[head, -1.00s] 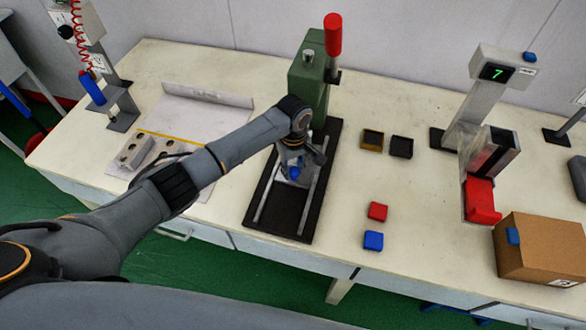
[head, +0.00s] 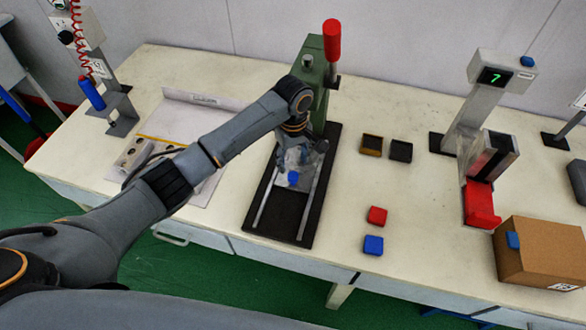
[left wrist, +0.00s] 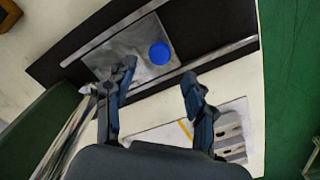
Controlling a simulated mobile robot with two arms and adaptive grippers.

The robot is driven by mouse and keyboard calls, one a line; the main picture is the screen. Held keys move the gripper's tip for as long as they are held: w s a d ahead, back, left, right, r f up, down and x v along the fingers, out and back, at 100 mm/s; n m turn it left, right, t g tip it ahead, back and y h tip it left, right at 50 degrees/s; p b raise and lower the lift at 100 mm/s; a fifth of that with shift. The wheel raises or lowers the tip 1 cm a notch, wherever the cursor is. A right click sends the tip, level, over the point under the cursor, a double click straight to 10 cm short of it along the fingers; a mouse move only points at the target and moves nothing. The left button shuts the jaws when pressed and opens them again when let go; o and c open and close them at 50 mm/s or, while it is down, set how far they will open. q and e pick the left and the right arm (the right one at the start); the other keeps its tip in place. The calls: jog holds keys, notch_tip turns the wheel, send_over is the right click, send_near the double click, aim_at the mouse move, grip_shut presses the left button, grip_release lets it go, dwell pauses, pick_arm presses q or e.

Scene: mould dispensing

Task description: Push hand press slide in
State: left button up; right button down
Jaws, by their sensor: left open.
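The hand press (head: 309,85) is green with a red-tipped lever (head: 332,38) and stands on a black base (head: 270,222) with two metal rails. Its slide is a silver plate with a blue knob (head: 293,178), lying between the rails below the press head. In the left wrist view the slide plate (left wrist: 125,50) and its blue knob (left wrist: 159,53) show clearly. My left gripper (head: 298,155) is over the slide, close to the press body, and partly hides the plate. In the left wrist view its fingers (left wrist: 160,88) are spread and empty, with the knob outside them. My right gripper is not in view.
Right of the press are two small open moulds (head: 372,144), a red block (head: 377,215) and a blue block (head: 373,244). Farther right stand a dispenser with a display (head: 495,75) and a cardboard box (head: 540,252). A metal mould block on paper (head: 140,152) lies left.

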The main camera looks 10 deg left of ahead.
pick_arm(q)
notch_tip(320, 180, up, 5)
jog(key=shift+r, duration=0.2)
dwell(0.3)
